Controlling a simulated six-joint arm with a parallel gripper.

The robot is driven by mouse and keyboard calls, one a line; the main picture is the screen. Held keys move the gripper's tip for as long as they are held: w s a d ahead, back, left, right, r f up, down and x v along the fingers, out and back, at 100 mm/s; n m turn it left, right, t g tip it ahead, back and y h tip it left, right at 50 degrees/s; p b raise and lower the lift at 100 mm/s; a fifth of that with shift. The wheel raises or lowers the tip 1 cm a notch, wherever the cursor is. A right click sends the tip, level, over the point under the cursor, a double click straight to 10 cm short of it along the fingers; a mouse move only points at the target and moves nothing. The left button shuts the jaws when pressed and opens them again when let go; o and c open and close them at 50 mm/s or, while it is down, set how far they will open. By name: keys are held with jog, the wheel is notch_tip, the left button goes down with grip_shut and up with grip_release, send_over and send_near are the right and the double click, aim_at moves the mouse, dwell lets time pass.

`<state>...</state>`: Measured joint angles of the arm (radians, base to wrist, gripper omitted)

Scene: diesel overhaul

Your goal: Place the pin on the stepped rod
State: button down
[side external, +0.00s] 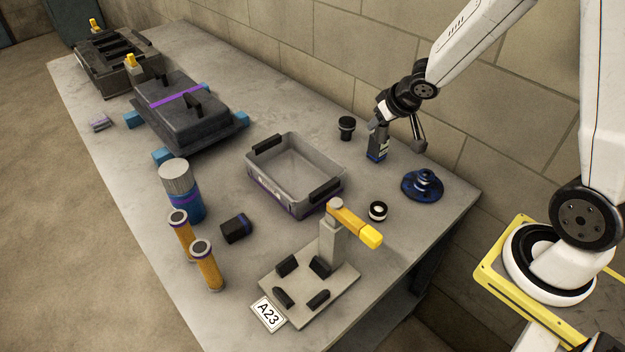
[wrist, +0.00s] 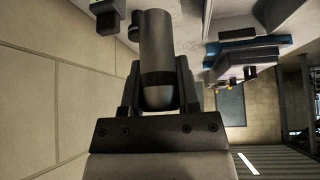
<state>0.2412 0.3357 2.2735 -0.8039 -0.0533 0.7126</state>
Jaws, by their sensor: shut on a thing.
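My gripper (wrist: 158,85) is shut on a grey cylindrical pin (wrist: 158,48). The pin has a darker band and a lighter rounded end between the fingers. In the side view the pin (side external: 419,134) hangs down below my wrist, above the right part of the table and clear of it. A blue, round, stepped piece (side external: 422,183) with a wide base stands on the table below the pin. It may be the stepped rod; I cannot tell for certain. The pin appears apart from it.
A dark blue labelled block (side external: 377,149) and a black stepped cylinder (side external: 346,128) stand close by on the left. A small black-and-white ring (side external: 377,211), a grey bin (side external: 292,196) and a fixture with a yellow handle (side external: 357,226) are nearby. The wall (side external: 340,55) runs close behind.

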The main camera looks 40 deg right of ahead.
jog(key=w+d+r+m+h, duration=0.2)
jog(key=w+d+r+m, duration=0.2)
jog(key=d+r, duration=0.1)
jog(key=shift+w+d+m+g, duration=0.4)
jog(key=shift+d, duration=0.05)
send_over(346, 118)
jog(key=shift+s+a+f, duration=0.1)
jog(key=shift+s+f, duration=0.1)
jog(key=shift+f, duration=2.15)
jog(key=shift+s+f, duration=0.15)
jog(key=shift+f, duration=2.2)
jog(key=shift+w+f, duration=0.15)
jog(key=shift+f, duration=0.1)
jog(key=shift+w+f, duration=0.1)
jog(key=shift+f, duration=1.5)
jog(key=shift+f, duration=0.1)
